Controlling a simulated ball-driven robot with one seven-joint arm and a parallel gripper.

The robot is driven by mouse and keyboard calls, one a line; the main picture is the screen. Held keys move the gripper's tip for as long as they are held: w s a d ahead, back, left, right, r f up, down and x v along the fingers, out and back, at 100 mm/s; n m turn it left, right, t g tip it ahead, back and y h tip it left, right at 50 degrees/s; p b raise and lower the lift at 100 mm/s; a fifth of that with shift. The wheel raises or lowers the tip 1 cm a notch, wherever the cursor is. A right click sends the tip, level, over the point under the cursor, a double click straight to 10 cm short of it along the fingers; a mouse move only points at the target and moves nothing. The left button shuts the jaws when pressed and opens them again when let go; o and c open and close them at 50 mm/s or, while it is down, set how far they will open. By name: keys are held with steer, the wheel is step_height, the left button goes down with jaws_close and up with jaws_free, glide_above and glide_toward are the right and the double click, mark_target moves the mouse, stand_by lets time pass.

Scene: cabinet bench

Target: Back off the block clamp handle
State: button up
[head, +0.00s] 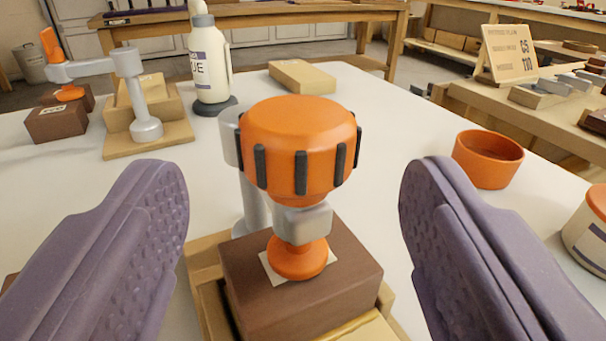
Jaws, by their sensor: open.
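The block clamp handle (300,146) is a large orange knob with dark grip ribs, upright in the middle of the head view. Below it, the grey clamp arm (304,219) leads to an orange pressure foot (297,258). The foot rests on a pale label on a brown block (300,300), which sits in a light wooden holder (203,266). My gripper (292,200) is open, its purple ribbed fingers standing left and right of the handle, apart from it. The finger tips appear nearer to me than the knob.
A second clamp (130,85) with an orange handle stands at the back left beside a brown block (58,119). A glue bottle (210,65) and a wooden block (301,76) stand behind. An orange bowl (487,158) and a lidded jar (590,228) are at right.

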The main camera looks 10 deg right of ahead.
mark_target(299, 123)
steer(key=w, duration=0.2)
steer(key=w+b, duration=0.1)
steer(key=w, duration=0.2)
steer(key=w+d, duration=0.1)
steer(key=w, duration=0.1)
steer(key=shift+w+f, duration=0.1)
steer(key=shift+w, duration=0.1)
steer(key=c, duration=1)
